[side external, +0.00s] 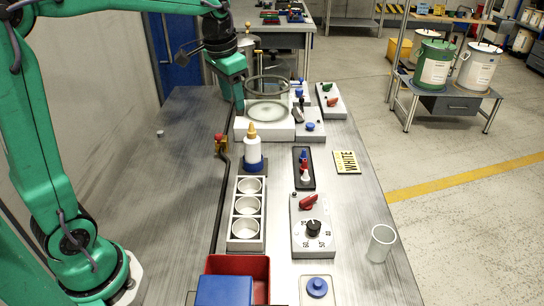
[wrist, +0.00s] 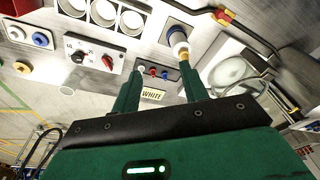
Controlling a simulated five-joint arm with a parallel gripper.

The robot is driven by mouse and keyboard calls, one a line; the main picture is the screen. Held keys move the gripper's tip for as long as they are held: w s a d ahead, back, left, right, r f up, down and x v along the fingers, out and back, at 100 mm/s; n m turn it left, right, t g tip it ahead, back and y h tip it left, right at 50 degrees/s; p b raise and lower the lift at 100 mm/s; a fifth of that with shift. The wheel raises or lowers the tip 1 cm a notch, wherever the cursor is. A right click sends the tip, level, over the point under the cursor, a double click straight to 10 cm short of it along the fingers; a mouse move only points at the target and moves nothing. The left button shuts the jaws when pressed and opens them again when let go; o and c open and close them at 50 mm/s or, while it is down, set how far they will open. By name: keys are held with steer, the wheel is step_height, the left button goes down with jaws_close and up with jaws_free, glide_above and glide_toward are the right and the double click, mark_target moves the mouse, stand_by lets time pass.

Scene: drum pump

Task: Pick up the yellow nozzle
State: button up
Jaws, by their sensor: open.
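The yellow nozzle (side external: 252,129) is on top of a white bottle (side external: 252,149), which stands upright in a blue holder (side external: 255,165) at the end of the grey rack. In the wrist view the yellow nozzle (wrist: 184,54) shows close to the tip of the right-hand finger, with the white bottle (wrist: 178,40) beyond it. My gripper (side external: 239,106) points down, behind and slightly left of the bottle in the side view. Its two green fingers (wrist: 159,70) are spread apart and empty in the wrist view. I cannot tell whether a finger touches the nozzle.
A rack with three round cups (side external: 247,210) lies in front of the bottle. A white unit with a clear ring (side external: 268,107) is behind it. A red-and-yellow fitting (side external: 221,142) and dark cable are at left. A WHITE label card (side external: 346,162) and a control box (side external: 313,228) are at right.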

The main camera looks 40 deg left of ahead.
steer(key=g, duration=0.2)
glide_above(251, 123)
step_height(251, 123, down, 6)
steer(key=r, duration=0.1)
steer(key=shift+w+a+f+m, duration=0.1)
steer(key=shift+f+m, duration=0.4)
steer(key=shift+f, duration=0.2)
steer(key=shift+f, duration=1.3)
steer(key=shift+f, duration=0.1)
steer(key=shift+f, duration=2.5)
steer(key=shift+c, duration=0.2)
steer(key=c, duration=0.9)
